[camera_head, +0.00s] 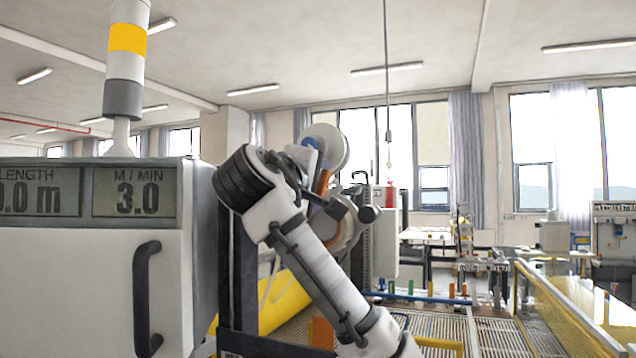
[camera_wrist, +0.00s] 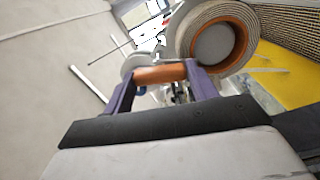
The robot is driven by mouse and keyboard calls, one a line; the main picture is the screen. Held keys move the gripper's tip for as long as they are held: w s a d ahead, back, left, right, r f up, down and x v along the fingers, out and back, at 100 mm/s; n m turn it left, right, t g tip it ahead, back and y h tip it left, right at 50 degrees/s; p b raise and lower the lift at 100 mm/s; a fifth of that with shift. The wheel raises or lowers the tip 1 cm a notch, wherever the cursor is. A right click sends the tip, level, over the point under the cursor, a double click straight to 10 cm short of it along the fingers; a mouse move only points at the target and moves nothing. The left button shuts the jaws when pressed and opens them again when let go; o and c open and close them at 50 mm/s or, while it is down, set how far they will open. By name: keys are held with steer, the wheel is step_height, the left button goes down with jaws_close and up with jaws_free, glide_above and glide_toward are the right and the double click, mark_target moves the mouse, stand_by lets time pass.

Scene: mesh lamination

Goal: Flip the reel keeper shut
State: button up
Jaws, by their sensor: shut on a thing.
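My gripper (camera_wrist: 160,76) shows in the wrist view with its two purple fingers on either end of an orange cylindrical bar. It is shut on this bar, which looks like the grip of the reel keeper (camera_wrist: 158,73). A reel (camera_wrist: 188,38) with a pale wound roll and an orange core is just beyond, to the right of the bar. In the head view, an orange piece (camera_head: 322,182) shows beside my wrist, below a white round disc (camera_head: 332,145). My arm hides most of the keeper and gripper there, so the keeper's hinge and angle cannot be told.
A grey cabinet (camera_head: 95,290) with a black handle and a display reading 3.0 M/MIN stands close at the left. A yellow roller (camera_head: 285,300) lies below my arm. A yellow-edged rail (camera_head: 560,305) runs at the right. Workbenches stand behind.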

steer(key=shift+r+n, duration=0.2)
steer(key=shift+n, duration=1)
steer(key=o, duration=1)
steer(key=shift+f, duration=0.15)
steer(key=shift+b+v, duration=3.4)
steer(key=shift+v, duration=3.55)
